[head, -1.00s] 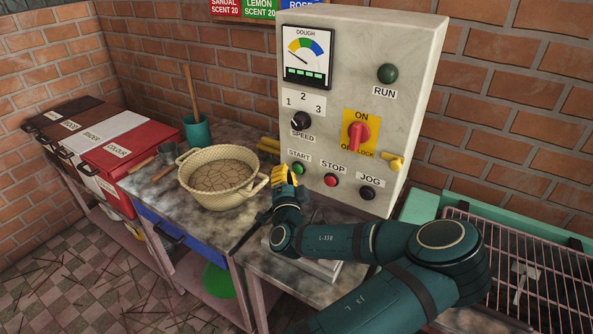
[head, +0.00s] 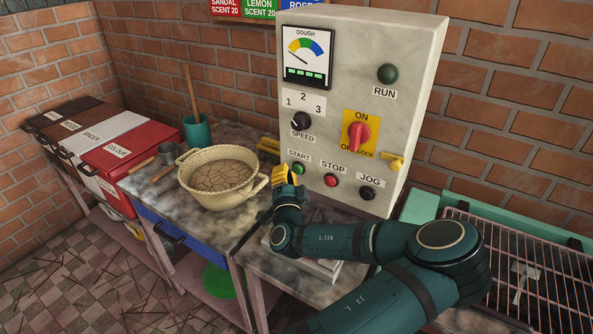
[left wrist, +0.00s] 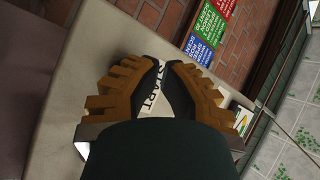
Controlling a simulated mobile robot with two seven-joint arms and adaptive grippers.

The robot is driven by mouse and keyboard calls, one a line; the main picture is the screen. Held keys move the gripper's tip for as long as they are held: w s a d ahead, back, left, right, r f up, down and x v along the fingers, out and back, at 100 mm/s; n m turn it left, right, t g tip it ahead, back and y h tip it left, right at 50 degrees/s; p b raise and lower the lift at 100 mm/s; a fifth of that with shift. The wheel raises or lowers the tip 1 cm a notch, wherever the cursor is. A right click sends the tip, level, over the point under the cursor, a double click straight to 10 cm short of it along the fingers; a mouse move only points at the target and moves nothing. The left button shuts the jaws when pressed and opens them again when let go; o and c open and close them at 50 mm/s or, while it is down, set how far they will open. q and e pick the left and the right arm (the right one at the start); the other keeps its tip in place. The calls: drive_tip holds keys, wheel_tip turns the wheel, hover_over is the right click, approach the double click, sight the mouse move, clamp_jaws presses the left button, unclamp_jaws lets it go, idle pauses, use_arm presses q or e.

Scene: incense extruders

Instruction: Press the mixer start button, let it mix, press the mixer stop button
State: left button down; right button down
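The mixer's pale control box (head: 425,60) stands in the head view. Its green start button (head: 298,168) is at lower left, under the START label, which also shows in the left wrist view (left wrist: 150,104). The red stop button (head: 331,180) is to its right. My left gripper (head: 286,172) is just left of and below the start button, its yellow fingers close together and empty. In the left wrist view the fingers (left wrist: 164,68) nearly meet over the label; the button is hidden there, so I cannot tell whether they touch it. My right gripper is not in view.
A dark green RUN lamp (head: 387,73), a red ON/OFF knob (head: 358,134) and a black JOG button (head: 367,193) are on the box. A cream bowl of dough (head: 217,200) stands left of my gripper. A barred rack (head: 530,270) is at right.

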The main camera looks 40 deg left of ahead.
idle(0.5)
use_arm(q)
drive_tip(key=shift+w, duration=0.4)
